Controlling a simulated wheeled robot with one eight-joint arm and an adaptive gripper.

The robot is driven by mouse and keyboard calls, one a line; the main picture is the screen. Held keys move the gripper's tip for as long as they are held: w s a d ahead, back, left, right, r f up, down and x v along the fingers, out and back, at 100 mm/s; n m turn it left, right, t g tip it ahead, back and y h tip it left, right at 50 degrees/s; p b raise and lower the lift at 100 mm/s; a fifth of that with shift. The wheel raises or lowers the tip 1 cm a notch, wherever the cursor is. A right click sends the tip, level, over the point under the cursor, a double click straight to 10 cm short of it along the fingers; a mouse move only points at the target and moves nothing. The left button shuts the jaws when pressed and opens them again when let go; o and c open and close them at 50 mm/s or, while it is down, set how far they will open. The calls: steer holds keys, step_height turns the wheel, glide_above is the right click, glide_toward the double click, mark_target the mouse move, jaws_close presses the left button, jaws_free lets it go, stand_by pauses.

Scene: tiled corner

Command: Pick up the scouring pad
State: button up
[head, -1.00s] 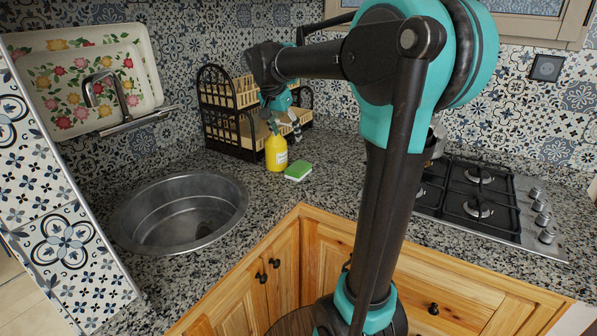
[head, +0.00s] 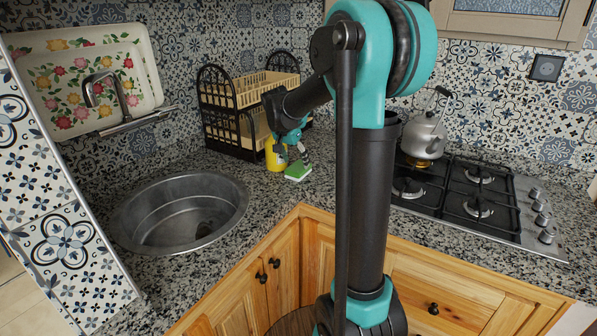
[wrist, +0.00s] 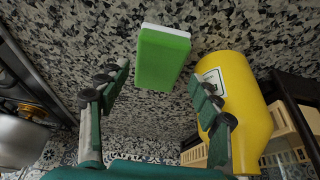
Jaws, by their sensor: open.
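The scouring pad (head: 298,171) is a small green block with a white layer, lying on the speckled counter between the sink and the stove. It also shows in the wrist view (wrist: 161,58), ahead of my fingertips and roughly between their lines. My gripper (wrist: 162,88) is open and empty, one finger to each side. In the head view my gripper (head: 292,150) is just above and behind the pad, partly covering the yellow bottle. I cannot tell whether a finger touches the bottle.
The yellow bottle (wrist: 243,105) stands right beside the pad, close to my right finger. A dark dish rack (head: 228,130) stands behind it. The round sink (head: 180,212) is to the left. A kettle (head: 424,136) sits on the gas stove (head: 458,202) to the right.

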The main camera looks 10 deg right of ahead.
mark_target(298, 167)
steer(key=x, duration=0.4)
steer(key=shift+s, duration=0.1)
steer(key=shift+c, duration=0.4)
steer(key=c, duration=0.6)
steer(key=shift+c, duration=0.2)
